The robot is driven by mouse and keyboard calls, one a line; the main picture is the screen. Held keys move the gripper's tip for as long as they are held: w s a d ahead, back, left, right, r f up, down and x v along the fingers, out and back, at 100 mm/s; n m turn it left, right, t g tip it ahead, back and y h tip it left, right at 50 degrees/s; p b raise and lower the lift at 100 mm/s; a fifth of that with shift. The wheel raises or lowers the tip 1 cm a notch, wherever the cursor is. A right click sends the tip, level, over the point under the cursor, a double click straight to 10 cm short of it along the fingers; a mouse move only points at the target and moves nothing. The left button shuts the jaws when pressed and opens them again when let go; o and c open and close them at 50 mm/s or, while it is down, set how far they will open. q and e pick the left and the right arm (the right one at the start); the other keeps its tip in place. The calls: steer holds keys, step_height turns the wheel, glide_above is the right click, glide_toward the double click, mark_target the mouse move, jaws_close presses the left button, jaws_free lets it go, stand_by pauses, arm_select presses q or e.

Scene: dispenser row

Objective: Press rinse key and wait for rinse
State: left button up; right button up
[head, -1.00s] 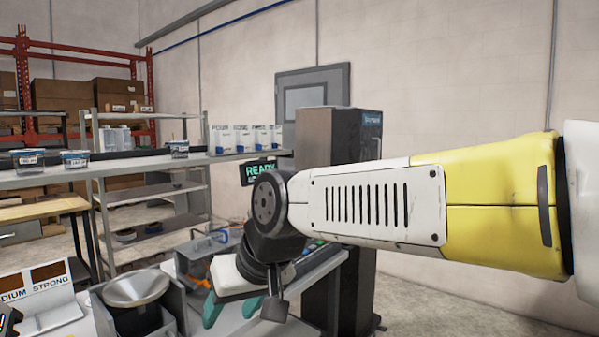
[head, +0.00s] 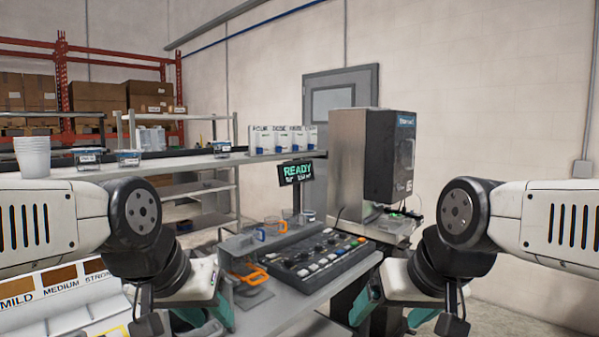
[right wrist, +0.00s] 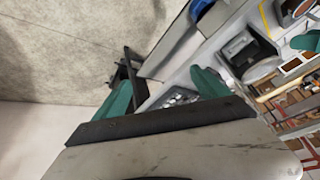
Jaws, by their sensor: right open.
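The control panel (head: 325,257) is a dark slab with rows of light, orange and blue keys on the bench, between my two arms. I cannot read which one is the rinse key. A small screen (head: 297,172) behind it shows READY in green, with a smaller line I cannot read. My right gripper (head: 393,312) is open and empty, its teal fingers apart, to the right of the panel and off the keys. Its fingers also show apart in the right wrist view (right wrist: 165,92). My left gripper (head: 207,315) is left of the panel, partly hidden by its own wrist.
A tall dispenser machine (head: 372,155) stands behind the panel. Cups with orange (head: 275,226) and blue handles sit left of the panel. A MILD, MEDIUM, STRONG sign board (head: 55,285) is at left. A shelf (head: 200,165) with boxes and tubs runs behind.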

steer(key=shift+c, duration=0.4)
jaws_close()
stand_by(1.4)
